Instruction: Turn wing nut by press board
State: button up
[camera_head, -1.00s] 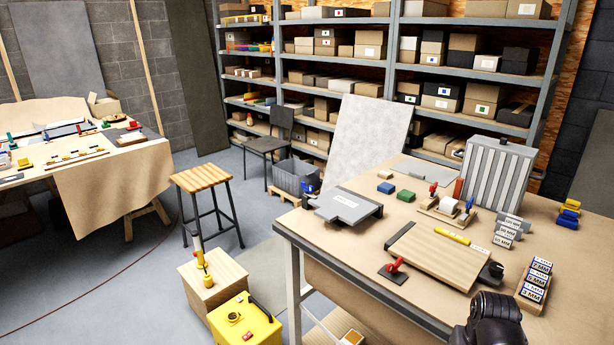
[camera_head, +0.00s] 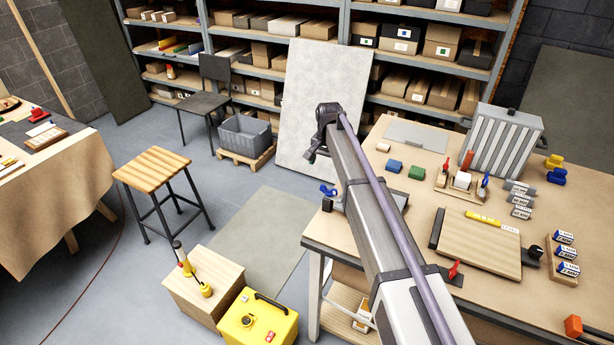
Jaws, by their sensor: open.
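The press board (camera_head: 478,243) is a light wooden board with dark ends and a yellow label strip, lying on the workbench at right. A small red winged piece (camera_head: 454,270), which looks like the wing nut, stands at its front left corner. A black knob (camera_head: 535,252) sits at its right end. My arm crosses the middle of the view and hides part of the bench. Its dark end, my gripper (camera_head: 311,155), is up and left of the press board, well apart from it. It is open, with nothing seen in it; its fingers are small and dark.
A grey device with a blue piece (camera_head: 327,191) is partly hidden behind my arm. A stool (camera_head: 152,168) and yellow case (camera_head: 257,322) stand left.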

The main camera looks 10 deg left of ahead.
aim_at(329, 188)
jog(key=shift+s+d+f+b, duration=0.1)
jog(key=shift+s+d+b, duration=0.15)
jog(key=shift+d, duration=0.2)
jog(key=shift+s+d+f+b, duration=0.1)
jog(key=shift+s+d+b, duration=0.1)
jog(key=shift+d, duration=0.25)
jog(key=f+b, duration=0.6)
jog(key=f, duration=0.1)
jog(key=f+b, duration=0.3)
jog(key=b, duration=0.1)
jog(key=shift+w+a+f, duration=0.15)
jog(key=shift+a+f, duration=0.05)
jog(key=shift+a, duration=0.15)
jog(key=shift+r, duration=0.15)
jog(key=c, duration=0.9)
